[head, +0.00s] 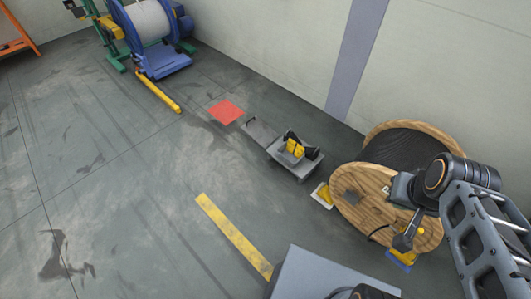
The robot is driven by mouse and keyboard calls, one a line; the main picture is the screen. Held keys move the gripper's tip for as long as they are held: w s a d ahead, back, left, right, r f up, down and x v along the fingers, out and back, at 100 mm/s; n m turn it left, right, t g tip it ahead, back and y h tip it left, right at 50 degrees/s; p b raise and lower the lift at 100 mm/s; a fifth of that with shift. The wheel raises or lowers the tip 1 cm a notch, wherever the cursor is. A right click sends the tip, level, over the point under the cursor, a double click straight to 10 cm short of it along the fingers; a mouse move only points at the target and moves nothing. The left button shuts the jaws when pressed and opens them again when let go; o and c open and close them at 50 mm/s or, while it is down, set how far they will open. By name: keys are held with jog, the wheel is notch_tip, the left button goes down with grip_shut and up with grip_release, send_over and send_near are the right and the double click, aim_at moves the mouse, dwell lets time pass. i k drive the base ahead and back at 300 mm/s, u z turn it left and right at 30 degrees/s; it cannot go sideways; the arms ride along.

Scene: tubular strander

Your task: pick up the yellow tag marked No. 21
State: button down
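I cannot pick out a yellow tag marked No. 21; no number is readable at this size. Yellow shapes show on a small grey cart (305,170), where a yellow piece (295,149) sits among black parts. My arm reaches in from the right, in front of a wooden cable reel (345,212). My gripper (403,243) appears as a small dark end over the reel's lower right face. Its fingers are too small to tell open from shut, and I see nothing clearly held in it.
Yellow wedges stand by the reel, at its left (323,194) and below it (404,257). A red floor patch (227,112), a grey plate (260,130) and a yellow floor stripe (233,236) lie left. A blue spool stand (165,65) is farther back. The left floor is open.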

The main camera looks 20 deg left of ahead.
aim_at(300, 150)
jog(key=u, duration=1.35)
jog(key=i, duration=1.8)
jog(key=z, duration=0.8)
jog(key=i, duration=0.35)
jog(key=z, duration=0.25)
